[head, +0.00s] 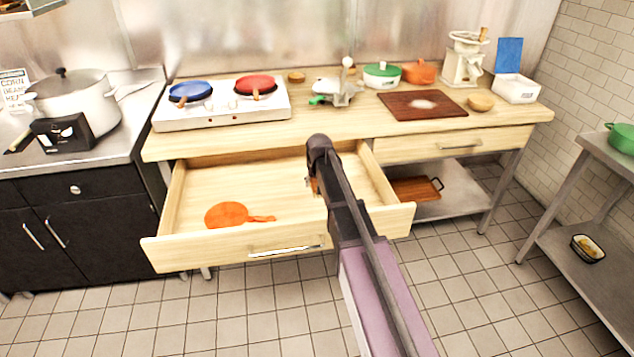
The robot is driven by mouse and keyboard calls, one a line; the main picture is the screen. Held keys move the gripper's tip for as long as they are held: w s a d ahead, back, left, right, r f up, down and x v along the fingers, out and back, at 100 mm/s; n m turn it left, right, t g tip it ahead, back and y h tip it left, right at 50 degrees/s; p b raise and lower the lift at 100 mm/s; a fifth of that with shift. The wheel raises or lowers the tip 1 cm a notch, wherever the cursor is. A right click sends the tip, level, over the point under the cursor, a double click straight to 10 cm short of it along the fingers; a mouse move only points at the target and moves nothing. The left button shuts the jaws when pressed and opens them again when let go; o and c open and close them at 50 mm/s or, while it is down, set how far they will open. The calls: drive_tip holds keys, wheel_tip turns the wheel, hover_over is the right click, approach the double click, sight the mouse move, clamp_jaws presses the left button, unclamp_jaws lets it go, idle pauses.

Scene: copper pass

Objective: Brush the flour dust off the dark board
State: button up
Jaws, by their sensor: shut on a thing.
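The dark board (398,108) lies flat on the right part of the wooden counter, with a pale patch of flour dust (424,104) near its middle. My gripper (311,184) is over the open drawer, to the left of the board and lower than the counter top. My own arm hides most of it. It is shut on a small orange-brown thing (315,186), of which only a bit shows; I cannot tell its full shape.
The drawer (250,190) is pulled out and holds an orange pan (226,214). On the counter (350,120) stand a two-burner hob (222,115), a metal device (337,91), a green-lidded pot (381,77), an orange pot (419,72), a wooden bowl (481,102) and a grinder (464,62).

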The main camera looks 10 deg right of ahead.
idle(0.3)
drive_tip(key=o, duration=0.4)
drive_tip(key=shift+c, duration=1.2)
wheel_tip(320, 180, up, 24)
drive_tip(key=p, duration=2.4)
drive_tip(key=shift+r, duration=0.2)
drive_tip(key=shift+d, duration=0.15)
